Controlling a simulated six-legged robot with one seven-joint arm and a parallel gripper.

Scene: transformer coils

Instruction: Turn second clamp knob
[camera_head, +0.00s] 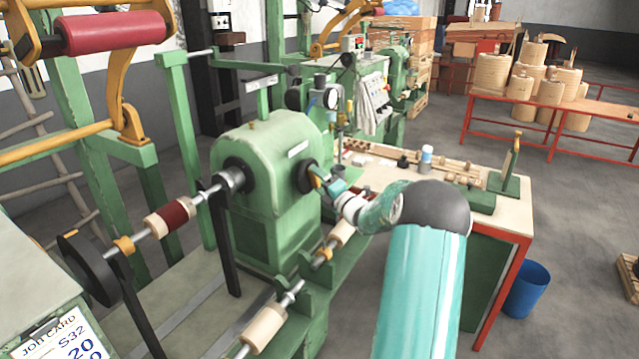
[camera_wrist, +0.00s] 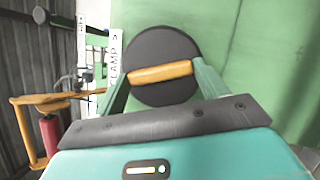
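The clamp knob (camera_wrist: 162,48) is a black round disc with an orange bar handle (camera_wrist: 161,73) across its face, on a green housing. A white label reading CLAMP (camera_wrist: 116,59) is left of it; its last character is unclear. My gripper (camera_wrist: 163,72) has its teal fingers wide apart, one at each end of the bar. I cannot tell whether they touch it. In the head view, the knob (camera_head: 305,176) is on the right face of the green headstock (camera_head: 263,170), with my gripper (camera_head: 322,184) right at it.
A shaft with a red-brown coil (camera_head: 170,219) extends left of the headstock. A lower shaft carries a pale coil (camera_head: 263,328). A workbench (camera_head: 510,212) with small parts stands to the right, with a blue bin (camera_head: 527,289) beside it.

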